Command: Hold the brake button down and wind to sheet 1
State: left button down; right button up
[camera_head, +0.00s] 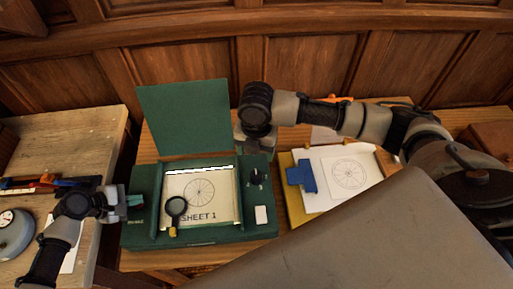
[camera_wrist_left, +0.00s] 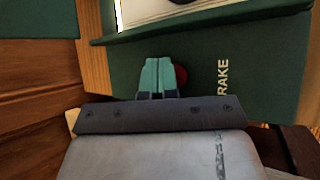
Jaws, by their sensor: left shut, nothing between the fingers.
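The green drafting box (camera_head: 207,239) stands on the table, with a window showing a paper sheet (camera_head: 218,187) that reads "SHEET 1" under a spoked circle. My left gripper (camera_head: 136,201) is shut, its teal tips at the box's left end. In the left wrist view the tips (camera_wrist_left: 160,75) partly cover a red button (camera_wrist_left: 181,76) beside the word BRAKE (camera_wrist_left: 223,77); whether it is pressed down I cannot tell. A dark knob (camera_head: 256,176) sits on the box's right side. My right gripper (camera_head: 241,141) is at the box's back right corner; its fingertips are hidden.
A green panel (camera_head: 185,116) stands up behind the box. A magnifier (camera_head: 175,208) lies over the sheet window. A white card (camera_head: 261,215) is on the box's right part. A yellow board (camera_head: 294,204) with papers and a blue clip (camera_head: 300,176) lies to the right.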

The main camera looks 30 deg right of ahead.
pick_arm(q)
jog(key=shift+r+p, duration=0.35)
jog(key=shift+r, duration=0.2)
notch_tip(320, 180, up, 5)
jog(key=p, duration=0.5)
dwell(0.4)
